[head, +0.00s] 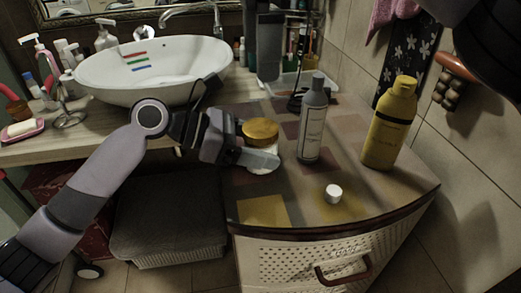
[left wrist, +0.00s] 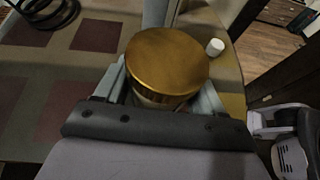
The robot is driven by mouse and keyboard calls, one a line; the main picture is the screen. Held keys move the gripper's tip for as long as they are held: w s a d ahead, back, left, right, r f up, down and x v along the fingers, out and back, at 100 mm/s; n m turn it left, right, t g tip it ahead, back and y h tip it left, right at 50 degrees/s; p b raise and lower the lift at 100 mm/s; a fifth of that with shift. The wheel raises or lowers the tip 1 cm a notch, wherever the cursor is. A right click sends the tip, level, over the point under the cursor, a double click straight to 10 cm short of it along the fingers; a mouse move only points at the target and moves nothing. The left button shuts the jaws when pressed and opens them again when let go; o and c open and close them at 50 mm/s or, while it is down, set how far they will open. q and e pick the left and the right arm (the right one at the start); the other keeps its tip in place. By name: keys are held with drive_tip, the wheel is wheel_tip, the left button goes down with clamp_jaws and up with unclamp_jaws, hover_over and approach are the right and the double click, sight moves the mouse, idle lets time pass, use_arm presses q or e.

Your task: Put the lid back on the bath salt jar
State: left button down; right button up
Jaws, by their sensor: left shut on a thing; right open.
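The bath salt jar (head: 263,168) is a pale jar on the near part of the counter. Its gold lid (head: 261,131) sits on top of it; whether it is fully seated cannot be told. My left gripper (head: 258,158) is shut around the jar's body, below the lid. In the left wrist view the round gold lid (left wrist: 167,62) hides most of the jar, with a finger on each side.
A grey bottle (head: 312,122) stands right of the jar, and a yellow bottle (head: 390,125) farther right. A small white cap (head: 333,194) lies near the front of the counter (head: 305,215). A white basin (head: 155,70) is at left. The counter's front left is clear.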

drive_tip(key=shift+r, duration=2.05)
use_arm(q)
unclamp_jaws()
drive_tip(key=shift+v, duration=3.6)
